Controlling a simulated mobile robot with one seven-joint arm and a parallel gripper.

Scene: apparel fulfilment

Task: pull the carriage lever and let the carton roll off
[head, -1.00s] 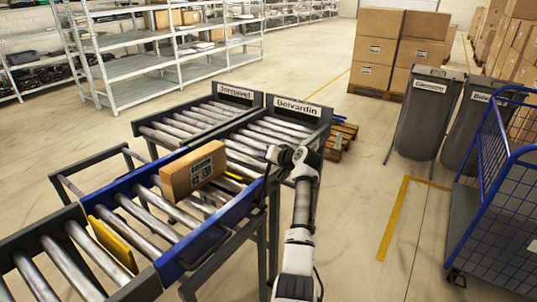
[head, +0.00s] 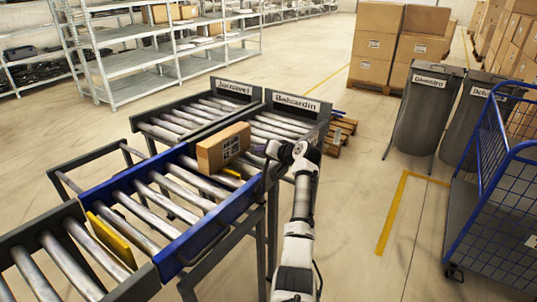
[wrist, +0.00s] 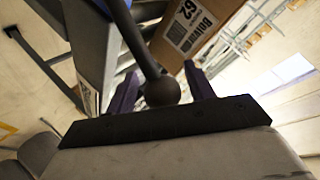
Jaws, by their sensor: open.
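The brown carton (head: 223,147) sits at the far end of the blue-sided roller carriage (head: 205,232), where it meets the two roller lanes. Its white label shows in the wrist view (wrist: 191,26). The carriage lever (wrist: 138,42) is a dark rod ending in a round knob (wrist: 162,91). The knob lies between the two fingers of my gripper (wrist: 163,88), which are open and apart on either side of it. In the head view my gripper (head: 278,152) is at the right side of the carriage's far end, and the lever is mostly hidden there.
Lanes signed Jarnavel (head: 233,87) and Belvardin (head: 297,103) lie beyond the carriage. A yellow plate (head: 110,240) stands at its near end. Two grey bins (head: 425,115), a blue wire cart (head: 500,200) and stacked cartons (head: 378,45) stand right. Floor right of my arm is clear.

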